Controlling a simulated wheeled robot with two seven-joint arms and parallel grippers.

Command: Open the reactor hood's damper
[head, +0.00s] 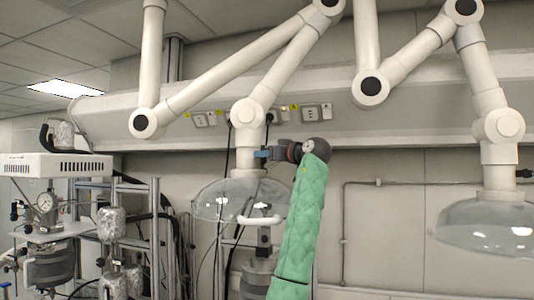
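The reactor hood (215,201) is a clear dome hanging in the middle of the head view, under a white jointed duct (246,130). A small blue part (261,155), perhaps the damper handle, shows at the right side of the duct's lower pipe, above the dome.
A second clear hood (494,228) hangs at the right. Reactor equipment with a pressure gauge (45,202) and a white box (57,165) stands at the left. Metal frames and cables are behind the middle hood. The wall between the hoods has a thin pipe (344,215).

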